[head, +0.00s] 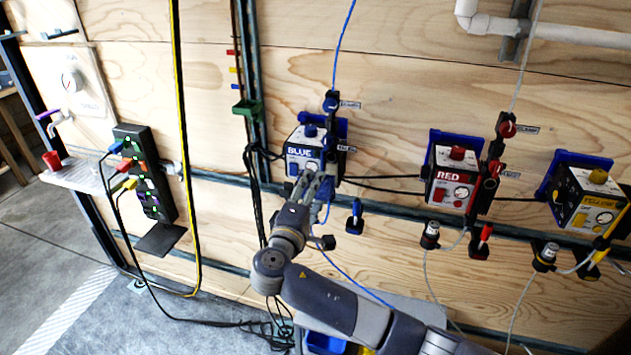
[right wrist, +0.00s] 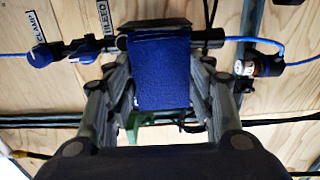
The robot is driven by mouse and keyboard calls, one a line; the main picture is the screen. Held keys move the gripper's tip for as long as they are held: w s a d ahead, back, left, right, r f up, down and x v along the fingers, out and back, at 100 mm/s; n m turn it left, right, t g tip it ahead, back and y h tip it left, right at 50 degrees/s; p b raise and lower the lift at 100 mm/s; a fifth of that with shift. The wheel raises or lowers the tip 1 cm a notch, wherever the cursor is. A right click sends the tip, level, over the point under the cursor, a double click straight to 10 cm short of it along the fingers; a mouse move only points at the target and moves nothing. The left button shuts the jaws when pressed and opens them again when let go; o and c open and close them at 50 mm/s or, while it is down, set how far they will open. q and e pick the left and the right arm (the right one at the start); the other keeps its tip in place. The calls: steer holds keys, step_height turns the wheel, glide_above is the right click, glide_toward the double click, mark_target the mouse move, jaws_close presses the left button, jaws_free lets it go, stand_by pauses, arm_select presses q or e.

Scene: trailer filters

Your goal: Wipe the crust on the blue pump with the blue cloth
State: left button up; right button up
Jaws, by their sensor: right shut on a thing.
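The blue pump (head: 296,150), a white box labelled BLUE, is mounted on the plywood wall left of centre in the head view. My right gripper (head: 314,184) is at the pump's lower front, covering part of it. In the right wrist view my right gripper (right wrist: 162,88) is shut on the blue cloth (right wrist: 162,62), a folded dark-blue pad that shows between its fingers. The cloth cannot be made out clearly in the head view. No crust can be made out; the cloth and gripper hide part of the pump. My left gripper is not in view.
The red pump (head: 452,178) and yellow pump (head: 590,198) are mounted to the right. A blue clamp knob (right wrist: 40,55) and blue tubing (right wrist: 265,42) flank the cloth. A power strip (head: 147,175) with cables hangs at left. A black-and-yellow cable runs down the wall.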

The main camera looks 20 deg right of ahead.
steer(key=shift+s+a, duration=0.2)
steer(key=shift+s, duration=0.1)
steer(key=shift+s+a, duration=0.1)
steer(key=p+v, duration=0.1)
steer(key=v, duration=0.1)
steer(key=shift+s+a, duration=0.2)
steer(key=shift+s, duration=0.15)
stand_by(0.5)
steer(key=shift+b+x, duration=1.1)
steer(key=shift+x, duration=2.25)
